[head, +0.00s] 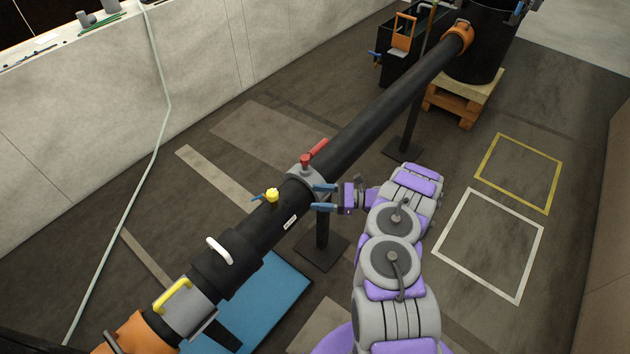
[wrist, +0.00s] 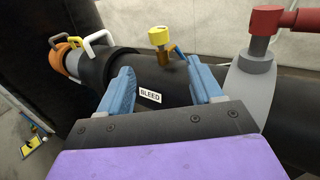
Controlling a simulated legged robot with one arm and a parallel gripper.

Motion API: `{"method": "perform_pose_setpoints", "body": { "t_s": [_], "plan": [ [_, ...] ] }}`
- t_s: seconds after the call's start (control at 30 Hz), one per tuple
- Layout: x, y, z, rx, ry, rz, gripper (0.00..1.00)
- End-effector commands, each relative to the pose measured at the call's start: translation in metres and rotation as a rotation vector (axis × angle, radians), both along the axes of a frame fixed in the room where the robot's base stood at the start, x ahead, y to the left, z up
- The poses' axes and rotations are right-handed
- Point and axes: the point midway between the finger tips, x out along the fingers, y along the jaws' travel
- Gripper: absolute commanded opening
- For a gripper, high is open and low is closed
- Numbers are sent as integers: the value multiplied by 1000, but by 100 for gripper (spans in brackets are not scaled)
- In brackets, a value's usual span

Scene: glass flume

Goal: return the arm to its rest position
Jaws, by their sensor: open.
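My gripper (head: 325,197) has two blue fingers, spread apart with nothing between them. It is beside the black pipe (head: 385,104), near the grey flange with the red-handled valve (head: 308,162). In the wrist view, the open gripper (wrist: 166,92) faces the pipe, with a white BLEED label (wrist: 150,96) showing between the fingers. The yellow-topped bleed valve (wrist: 159,38) stands on the pipe just beyond the fingers. I cannot tell whether a fingertip touches the pipe. My purple and grey arm reaches out from the bottom of the head view.
A blue mat (head: 268,300) lies under the pipe's near end. A pipe stand (head: 322,247) is close below my gripper. A black tank (head: 478,45) rests on a wooden pallet (head: 462,98) at the back. White (head: 468,190) and yellow (head: 501,134) floor outlines lie right, on clear floor.

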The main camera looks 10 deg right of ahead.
Motion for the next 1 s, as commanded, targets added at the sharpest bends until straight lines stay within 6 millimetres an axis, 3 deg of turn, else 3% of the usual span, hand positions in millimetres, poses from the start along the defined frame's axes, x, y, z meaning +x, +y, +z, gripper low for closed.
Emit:
{"method": "perform_pose_setpoints", "body": {
  "t_s": [0.2,0.33,0.5,0.67,1.0],
  "plan": [
    [0,1,1,0,-1,2,65],
    [1,10,15,-5,-17,29,65],
    [0,42,62,-30,-82,126,65],
    [-13,77,111,-66,-153,246,65],
    [-68,133,200,-189,-315,504,65]
  ]
}}
